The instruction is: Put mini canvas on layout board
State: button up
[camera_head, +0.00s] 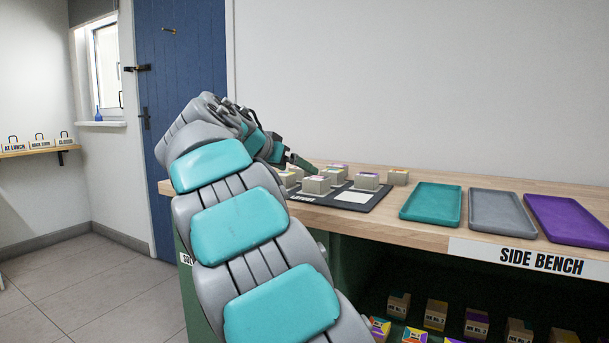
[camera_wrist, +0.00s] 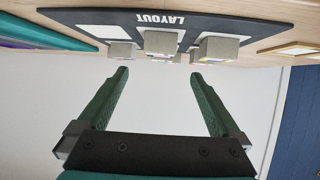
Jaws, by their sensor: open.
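The dark layout board (camera_head: 376,202) lies on the wooden bench; its lettering shows upside down in the wrist view (camera_wrist: 205,22). A white square (camera_head: 354,197) at the front of the board is bare. Another block (camera_head: 397,177) stands near the board's right back corner, seemingly on bare bench. My gripper (camera_wrist: 159,75) is open and empty, its fingers pointing toward the blocks. My arm hides the board's left part in the head view.
Teal (camera_head: 432,204), grey (camera_head: 492,211) and purple (camera_head: 570,220) trays lie right of the board. More boxes (camera_head: 436,314) stand on the shelf below. A wall (camera_head: 420,90) rises behind the bench. A pale framed panel (camera_wrist: 290,49) lies beside the board in the wrist view.

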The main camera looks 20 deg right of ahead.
jog(key=shift+v, duration=1.25)
